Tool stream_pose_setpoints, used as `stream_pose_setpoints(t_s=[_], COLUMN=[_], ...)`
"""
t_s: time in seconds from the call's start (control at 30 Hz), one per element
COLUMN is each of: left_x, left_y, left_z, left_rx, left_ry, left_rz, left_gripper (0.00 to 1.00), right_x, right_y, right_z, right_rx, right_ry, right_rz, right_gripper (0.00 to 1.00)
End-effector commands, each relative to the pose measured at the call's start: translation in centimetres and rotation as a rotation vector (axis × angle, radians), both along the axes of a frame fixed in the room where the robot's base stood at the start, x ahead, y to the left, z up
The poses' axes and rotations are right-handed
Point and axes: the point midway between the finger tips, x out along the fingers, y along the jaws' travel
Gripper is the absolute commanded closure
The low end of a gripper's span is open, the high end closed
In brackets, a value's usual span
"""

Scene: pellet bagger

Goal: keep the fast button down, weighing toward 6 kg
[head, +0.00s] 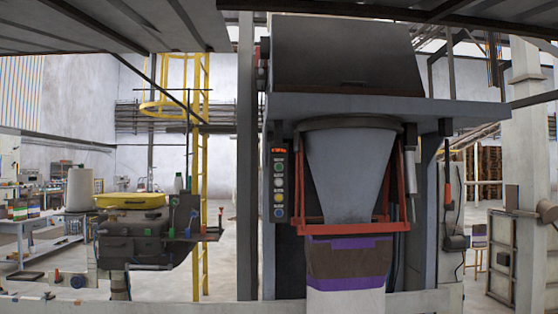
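A narrow black control panel (279,185) is on the left side of the bagger's frame. It has a small red-lit display (279,150) at its top, too small to read. Below it is a column of round buttons, including a green one (279,167), a yellow one (279,197) and a blue one (279,213). I cannot tell which is the fast button. A grey tapered spout (348,175) stands inside a red clamp frame (355,229). A bag (348,262) with purple, brown and white bands hangs upright below the frame; its bottom is cut off. Neither gripper is in view.
A machine with a yellow top (130,201) stands to the left, with a white cone (79,188) beside it. A yellow caged ladder (199,180) rises behind. A black device with an orange handle (448,190) hangs right of the bagger. A pale rail (215,309) crosses the bottom.

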Motion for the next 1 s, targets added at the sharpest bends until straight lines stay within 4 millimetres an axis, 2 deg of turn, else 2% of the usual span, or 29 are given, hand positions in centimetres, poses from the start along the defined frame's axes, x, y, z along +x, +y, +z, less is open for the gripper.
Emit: stream_pose_setpoints(t_s=[0.53,1.0], left_x=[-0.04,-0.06], left_y=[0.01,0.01], left_z=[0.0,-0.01], left_rx=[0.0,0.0], left_ry=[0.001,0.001], left_rz=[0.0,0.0], left_gripper=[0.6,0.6], right_x=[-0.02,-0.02], right_y=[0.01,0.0], right_z=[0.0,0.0], right_rx=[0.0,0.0], right_ry=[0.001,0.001], right_rz=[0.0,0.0], right_gripper=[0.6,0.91])
